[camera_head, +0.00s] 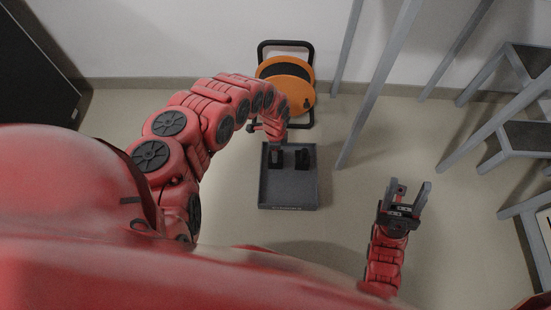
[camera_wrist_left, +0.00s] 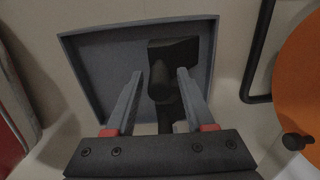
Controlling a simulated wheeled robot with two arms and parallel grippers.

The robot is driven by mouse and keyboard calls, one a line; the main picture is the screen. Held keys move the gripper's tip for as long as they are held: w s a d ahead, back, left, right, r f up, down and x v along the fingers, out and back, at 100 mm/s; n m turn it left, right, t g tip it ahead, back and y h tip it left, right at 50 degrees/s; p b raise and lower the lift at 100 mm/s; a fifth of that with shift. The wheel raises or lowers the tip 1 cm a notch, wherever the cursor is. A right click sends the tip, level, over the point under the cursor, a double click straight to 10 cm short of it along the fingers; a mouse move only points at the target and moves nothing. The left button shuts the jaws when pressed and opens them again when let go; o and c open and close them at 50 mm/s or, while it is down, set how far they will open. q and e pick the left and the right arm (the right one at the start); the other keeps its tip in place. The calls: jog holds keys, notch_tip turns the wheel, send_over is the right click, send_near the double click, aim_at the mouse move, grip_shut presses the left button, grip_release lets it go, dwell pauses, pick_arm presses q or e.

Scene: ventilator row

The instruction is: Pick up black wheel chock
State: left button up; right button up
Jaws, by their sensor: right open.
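A grey tray (camera_head: 290,198) lies on the floor with two small black objects in it. One black object (camera_head: 277,158) is at its back left, and another (camera_head: 302,158) is just right of it. I cannot tell which is the wheel chock from this height. My left arm reaches over the tray's back-left edge; its fingers are hard to make out in the head view. In the left wrist view my left gripper (camera_wrist_left: 160,75) is open over the tray, with a black shape (camera_wrist_left: 172,52) beyond and between its fingertips. My right gripper (camera_head: 409,191) is open and empty, right of the tray.
An orange and black cable reel (camera_head: 290,78) on a black frame stands behind the tray against the wall. Grey metal legs and frames (camera_head: 378,85) stand at the right. A dark cabinet (camera_head: 35,75) is at the far left. Floor between tray and right gripper is clear.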

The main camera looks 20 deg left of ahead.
pick_arm(q)
grip_shut()
dwell(1.2)
